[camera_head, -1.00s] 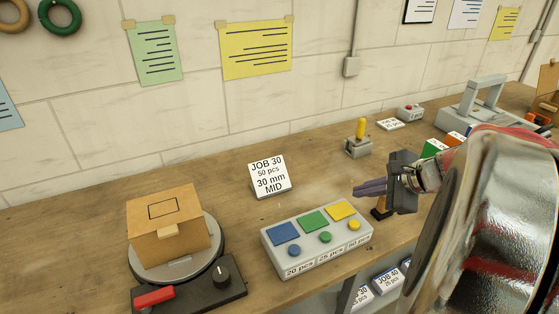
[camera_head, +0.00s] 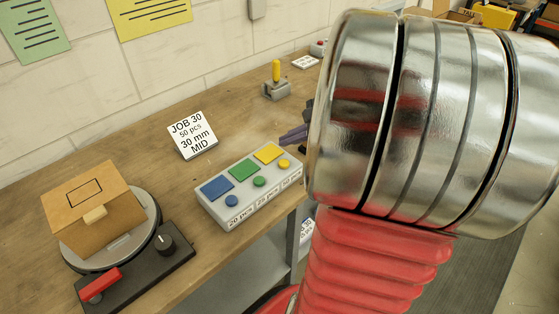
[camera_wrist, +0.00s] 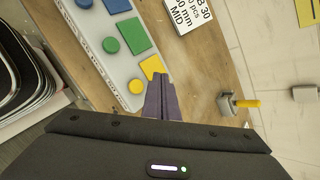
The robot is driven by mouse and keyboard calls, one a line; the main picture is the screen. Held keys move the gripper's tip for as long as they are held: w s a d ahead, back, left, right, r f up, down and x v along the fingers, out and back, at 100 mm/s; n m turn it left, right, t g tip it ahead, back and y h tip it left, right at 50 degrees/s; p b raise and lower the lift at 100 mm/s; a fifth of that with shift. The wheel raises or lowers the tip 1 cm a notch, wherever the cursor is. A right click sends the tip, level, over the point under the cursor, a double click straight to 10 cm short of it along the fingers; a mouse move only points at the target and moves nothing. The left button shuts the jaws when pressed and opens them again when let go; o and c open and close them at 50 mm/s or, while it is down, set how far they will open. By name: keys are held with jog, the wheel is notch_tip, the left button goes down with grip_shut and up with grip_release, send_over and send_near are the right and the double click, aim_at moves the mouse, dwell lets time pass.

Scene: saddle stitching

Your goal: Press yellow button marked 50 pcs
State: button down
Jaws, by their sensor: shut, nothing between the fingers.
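The grey button box (camera_head: 243,200) sits near the table's front edge. It has blue, green and yellow squares with a round button below each. The yellow button (camera_head: 284,163) is at the right end, above a label that is partly hard to read, and it also shows in the wrist view (camera_wrist: 136,87). My gripper (camera_head: 293,136) is shut and empty, mostly hidden behind my arm in the head view. In the wrist view its purple fingertips (camera_wrist: 160,84) are beside the yellow square (camera_wrist: 152,67), to the right of the yellow button. I cannot tell their height.
A JOB 30 card (camera_head: 191,134) reading 50 pcs stands behind the box. A cardboard box (camera_head: 92,208) rests on a round scale-like device at left. A yellow-handled lever (camera_head: 276,77) stands at the back.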

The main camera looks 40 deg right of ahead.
aim_at(288, 164)
jog(key=shift+f, duration=2.45)
jog(key=shift+f, duration=0.15)
jog(key=shift+f, duration=0.25)
jog(key=shift+f, duration=0.5)
dwell(1.1)
jog(key=shift+r, duration=0.95)
jog(key=shift+r, duration=2.55)
